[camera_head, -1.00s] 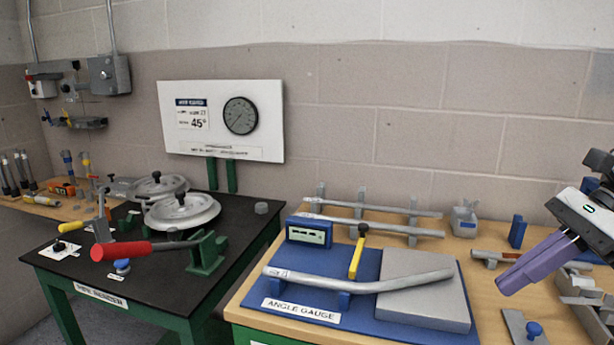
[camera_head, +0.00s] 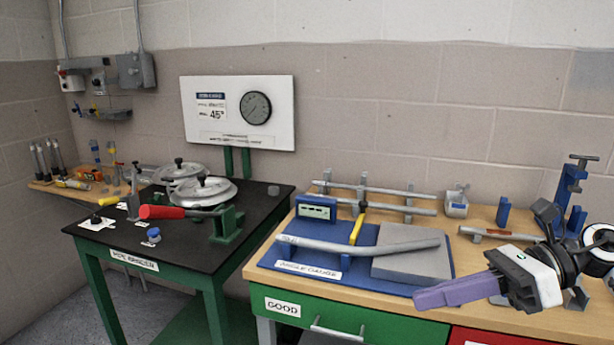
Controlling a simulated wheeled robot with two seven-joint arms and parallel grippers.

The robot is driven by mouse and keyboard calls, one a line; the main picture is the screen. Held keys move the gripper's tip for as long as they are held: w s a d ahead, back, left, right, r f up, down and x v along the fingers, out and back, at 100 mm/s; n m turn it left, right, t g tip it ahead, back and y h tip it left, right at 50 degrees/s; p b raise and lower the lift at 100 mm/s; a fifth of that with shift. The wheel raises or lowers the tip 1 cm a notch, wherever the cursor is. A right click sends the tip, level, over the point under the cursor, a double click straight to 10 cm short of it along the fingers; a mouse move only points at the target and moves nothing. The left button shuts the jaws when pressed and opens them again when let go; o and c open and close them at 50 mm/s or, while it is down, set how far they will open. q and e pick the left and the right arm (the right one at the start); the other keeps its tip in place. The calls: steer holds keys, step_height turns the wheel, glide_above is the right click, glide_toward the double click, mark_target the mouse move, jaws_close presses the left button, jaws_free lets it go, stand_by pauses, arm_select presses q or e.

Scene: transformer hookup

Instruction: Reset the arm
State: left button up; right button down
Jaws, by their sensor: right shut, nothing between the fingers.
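My right gripper (camera_head: 452,292), with purple fingers, comes in from the right. Its fingers are shut with nothing between them, in front of the right part of the wooden bench. A bent grey pipe (camera_head: 340,244) lies across the blue angle gauge board (camera_head: 278,255), over a grey block (camera_head: 412,265). The gauge's blue display box (camera_head: 317,208) stands at the board's back left, with a yellow lever (camera_head: 357,229) beside it. The pipe bender (camera_head: 190,213) with its red handle (camera_head: 161,212) is on the black table at left. My left gripper is not in view.
Straight pipes (camera_head: 384,190) rest on a rack at the bench's back. A blue vise (camera_head: 570,188) stands at the back right. A green drawer (camera_head: 345,322) marked GOOD is under the bench. A sign with a dial (camera_head: 238,112) is on the wall.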

steer(key=a+f+m+t+y, duration=0.3)
steer(key=a+m+t+y, duration=0.15)
steer(key=a+m, duration=0.35)
step_height(320, 180, down, 10)
steer(key=w+d+m+t+h, duration=0.25)
steer(key=m+t+h, duration=0.35)
steer(key=m+t, duration=0.95)
steer(key=s+d+f+m+g+h, duration=0.2)
steer(key=s+f+m+g+h, duration=0.2)
steer(key=f+m, duration=0.45)
steer(key=s+d+f+m+g+h, duration=0.1)
steer(key=s+f+m+g+h, duration=0.35)
steer(key=f+m, duration=0.4)
steer(key=s+f+m+g+h, duration=0.1)
steer(key=s+f+m+g, duration=0.3)
steer(key=s+f, duration=0.6)
steer(key=s+m, duration=0.2)
steer(key=s, duration=0.1)
steer(key=shift+s+a+f, duration=0.2)
steer(key=shift+s+f, duration=0.15)
steer(key=shift+s, duration=0.05)
steer(key=shift+m+g, duration=0.25)
